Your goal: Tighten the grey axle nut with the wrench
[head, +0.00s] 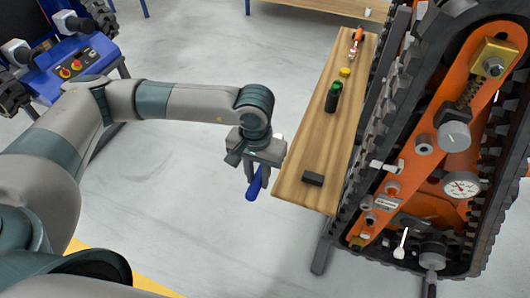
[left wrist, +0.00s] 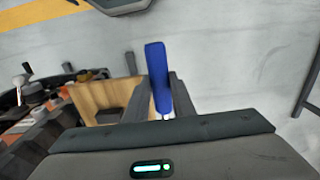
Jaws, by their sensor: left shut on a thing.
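My left gripper (head: 256,180) is shut on a blue-handled tool (head: 254,188), which I take to be the wrench. It hangs in the air just left of the wooden bench's near end. In the left wrist view the blue handle (left wrist: 156,72) stands between the fingers (left wrist: 160,98), with a little bare metal below it; the tool's head is hidden. The orange track carrier (head: 405,170) at the right bears several grey round parts, among them a small collar (head: 424,145) and a larger knob (head: 454,135). I cannot tell which is the axle nut. My right gripper is not in view.
The wooden bench (head: 299,182) lies between my left gripper and the track. It holds a dark block (head: 313,179), a green-and-black can (head: 333,97), a yellow-topped item (head: 345,73) and an orange tool (head: 358,35). A blue machine (head: 75,65) stands at the left. The floor between is clear.

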